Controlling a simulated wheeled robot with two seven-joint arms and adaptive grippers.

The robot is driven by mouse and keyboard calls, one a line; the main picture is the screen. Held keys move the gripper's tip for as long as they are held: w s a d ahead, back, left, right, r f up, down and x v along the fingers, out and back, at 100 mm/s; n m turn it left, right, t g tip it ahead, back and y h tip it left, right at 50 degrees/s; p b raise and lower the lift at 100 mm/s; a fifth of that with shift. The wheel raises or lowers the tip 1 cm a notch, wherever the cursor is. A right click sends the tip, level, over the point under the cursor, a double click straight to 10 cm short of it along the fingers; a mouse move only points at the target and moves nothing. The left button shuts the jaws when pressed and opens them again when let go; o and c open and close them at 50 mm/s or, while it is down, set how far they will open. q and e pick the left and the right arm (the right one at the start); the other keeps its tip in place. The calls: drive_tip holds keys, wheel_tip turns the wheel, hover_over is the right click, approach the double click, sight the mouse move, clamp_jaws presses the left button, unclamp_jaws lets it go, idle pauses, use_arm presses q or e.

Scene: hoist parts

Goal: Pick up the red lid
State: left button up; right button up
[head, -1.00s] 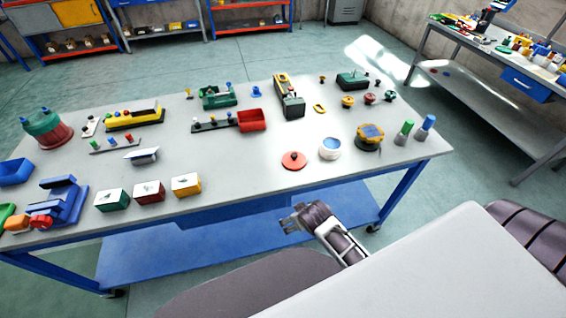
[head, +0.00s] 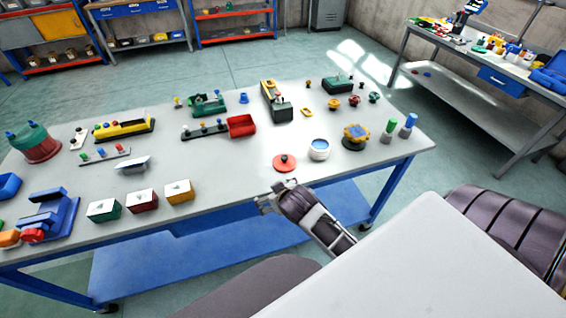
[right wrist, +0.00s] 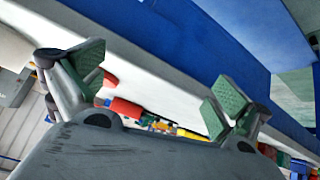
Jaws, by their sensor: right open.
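The red lid (head: 285,163), a flat round disc with a dark knob on top, lies on the grey table near its front edge. A white round container with a blue top (head: 319,149) stands just right of it. My right gripper (head: 265,203) is in front of the table's front edge, nearer to me than the lid and slightly left of it, apart from it. In the right wrist view its green-padded fingers (right wrist: 158,85) are spread with nothing between them. I cannot tell whether the lid shows in that view. My left gripper is not in view.
The table top (head: 235,170) is bare just left of the lid. Yellow (head: 179,191), red (head: 142,200) and green (head: 103,209) boxes stand along the front edge. A yellow-and-dark round part (head: 355,136) stands further right. A red bin (head: 242,125) is behind.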

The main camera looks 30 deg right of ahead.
drive_tip(key=w+a+r+n+t+y, duration=0.1)
drive_tip(key=w+a+r+t+y, duration=0.15)
drive_tip(key=w+r+t, duration=0.55)
drive_tip(key=w+a+r+n+t+y, duration=0.1)
drive_tip(key=w+a+r+t, duration=0.15)
drive_tip(key=w+r, duration=0.65)
drive_tip(key=s+a+r+n+g+y, duration=0.3)
drive_tip(key=a+r+n+g+y, duration=0.2)
drive_tip(key=a+n+y, duration=0.25)
drive_tip(key=s+a+r+n+g+y, duration=0.3)
drive_tip(key=a+r+n+g+y, duration=0.1)
drive_tip(key=a+r+n+y, duration=0.35)
drive_tip(key=m+g+h, duration=0.2)
drive_tip(key=g+h, duration=0.8)
drive_tip(key=h, duration=0.7)
approach(284, 157)
drive_tip(key=shift+s+a+f+p, duration=0.1)
drive_tip(key=shift+f+p, duration=0.15)
drive_tip(key=shift+f, duration=0.8)
drive_tip(key=shift+s+a+f+p, duration=0.1)
drive_tip(key=shift+f+p, duration=0.1)
drive_tip(key=shift+f, duration=0.9)
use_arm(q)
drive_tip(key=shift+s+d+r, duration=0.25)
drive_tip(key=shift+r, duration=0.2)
use_arm(e)
drive_tip(key=shift+f, duration=0.7)
